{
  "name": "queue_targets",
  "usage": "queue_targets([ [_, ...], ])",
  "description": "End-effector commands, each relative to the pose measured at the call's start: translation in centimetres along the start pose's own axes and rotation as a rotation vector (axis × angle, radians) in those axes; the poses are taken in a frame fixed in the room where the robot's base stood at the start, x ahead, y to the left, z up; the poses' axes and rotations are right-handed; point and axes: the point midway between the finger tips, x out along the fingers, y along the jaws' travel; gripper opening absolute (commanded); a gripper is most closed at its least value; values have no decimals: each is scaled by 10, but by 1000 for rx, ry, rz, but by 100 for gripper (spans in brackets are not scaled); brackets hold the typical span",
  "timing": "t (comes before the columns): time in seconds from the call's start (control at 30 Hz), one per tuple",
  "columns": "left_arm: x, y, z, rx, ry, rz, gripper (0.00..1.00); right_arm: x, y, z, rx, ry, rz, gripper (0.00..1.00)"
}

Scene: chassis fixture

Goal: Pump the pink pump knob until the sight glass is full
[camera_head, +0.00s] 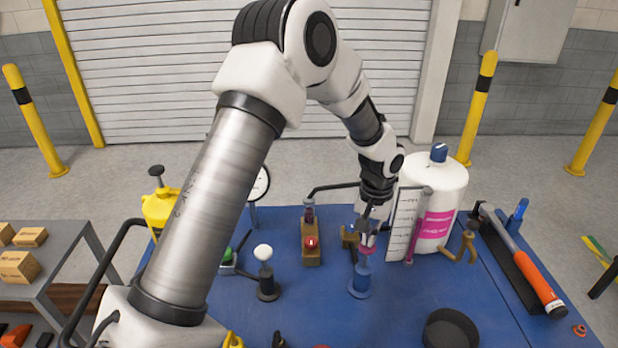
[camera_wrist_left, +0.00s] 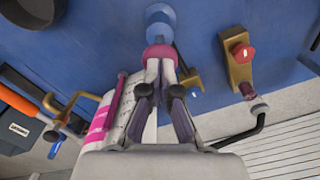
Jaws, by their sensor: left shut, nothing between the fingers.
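The pink pump knob (camera_head: 368,250) sits on top of a blue pump body (camera_head: 361,272) on the blue table. In the left wrist view the knob (camera_wrist_left: 160,54) is right at my fingertips. My left gripper (camera_head: 369,238) is shut and empty, pointing down with its tips at the top of the knob; whether they touch it I cannot tell. The sight glass (camera_head: 417,228) is a slim upright tube beside a white scale plate (camera_head: 401,222). Pink shows along much of the tube (camera_wrist_left: 117,98); its exact level is hard to read. My right gripper is out of view.
A white tank (camera_head: 447,190) with a blue cap stands behind the scale. A red button on a brown block (camera_head: 311,254) and a white-knobbed post (camera_head: 264,255) stand left of the pump. A black bowl (camera_head: 451,329) and an orange-handled tool (camera_head: 530,271) lie right.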

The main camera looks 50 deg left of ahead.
Motion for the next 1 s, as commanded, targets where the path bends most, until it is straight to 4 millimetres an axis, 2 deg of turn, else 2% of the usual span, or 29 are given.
queue_targets([
  [0.27,4,0,0,0,1,0,0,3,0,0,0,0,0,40],
  [0.8,54,0,0,0,-1,0,0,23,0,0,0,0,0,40],
  [1.0,39,0,0,0,0,0,0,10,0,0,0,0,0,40],
])
